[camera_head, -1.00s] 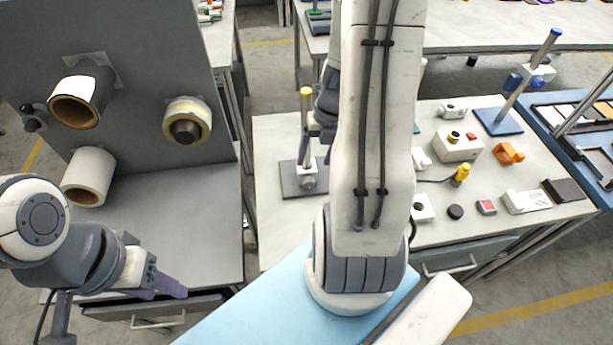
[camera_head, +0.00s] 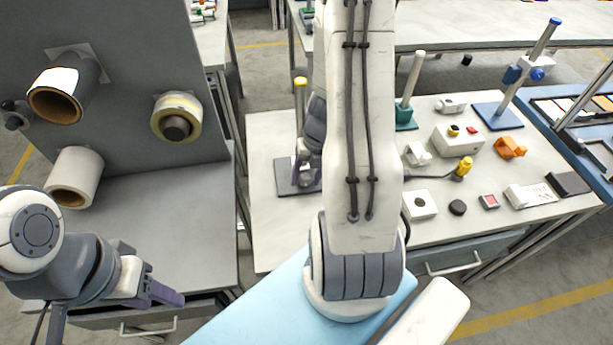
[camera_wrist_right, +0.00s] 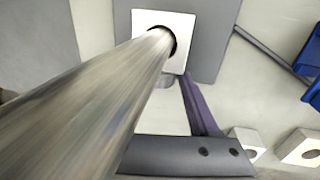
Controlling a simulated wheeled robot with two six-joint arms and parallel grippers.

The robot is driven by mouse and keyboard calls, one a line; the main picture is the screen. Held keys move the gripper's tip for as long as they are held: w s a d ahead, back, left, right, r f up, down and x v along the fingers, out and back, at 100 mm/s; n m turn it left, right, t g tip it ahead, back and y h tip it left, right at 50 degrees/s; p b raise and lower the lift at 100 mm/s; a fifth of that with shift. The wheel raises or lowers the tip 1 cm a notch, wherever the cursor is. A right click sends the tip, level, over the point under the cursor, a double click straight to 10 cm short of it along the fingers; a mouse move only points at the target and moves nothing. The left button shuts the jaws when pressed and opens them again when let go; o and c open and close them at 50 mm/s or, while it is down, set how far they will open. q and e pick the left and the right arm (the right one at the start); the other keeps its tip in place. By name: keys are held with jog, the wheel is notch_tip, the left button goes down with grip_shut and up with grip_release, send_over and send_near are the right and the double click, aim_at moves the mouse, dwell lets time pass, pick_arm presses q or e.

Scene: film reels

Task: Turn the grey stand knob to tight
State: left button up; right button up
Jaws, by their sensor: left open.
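The grey stand has a flat dark grey base (camera_head: 286,180) and an upright post with a yellow cap (camera_head: 300,82), left of the table's middle in the head view. In the right wrist view its metal post (camera_wrist_right: 95,90) fills the left side and passes through a white block (camera_wrist_right: 150,22) above the grey base (camera_wrist_right: 212,35). A small grey rounded part, perhaps the knob (camera_wrist_right: 165,81), shows under the block, partly hidden. My right gripper (camera_head: 300,168) is low beside the post; one purple finger (camera_wrist_right: 198,105) shows, and its opening is unclear. My left gripper (camera_head: 165,292) is open and empty, away from the stand.
A green-based stand (camera_head: 405,117) and a blue-based stand (camera_head: 497,115) stand farther right. A white box with buttons (camera_head: 458,145), an orange part (camera_head: 510,147) and several small blocks lie on the right of the table. A grey panel with rolls (camera_head: 120,60) stands at left.

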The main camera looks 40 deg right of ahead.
grip_shut()
jog(key=shift+s+d+f+t+y+b, duration=0.1)
jog(key=shift+f+t+y+b, duration=0.1)
jog(key=shift+y+b, duration=0.2)
jog(key=shift+s+d+f+t+y+b, duration=0.1)
jog(key=shift+t+y+b, duration=0.1)
jog(key=shift+y+b, duration=0.15)
jog(key=shift+y, duration=0.35)
jog(key=shift+r+t+y, duration=0.15)
jog(key=shift+t+y, duration=0.55)
jog(key=shift+y, duration=0.1)
jog(key=shift+o, duration=1.9)
grip_release()
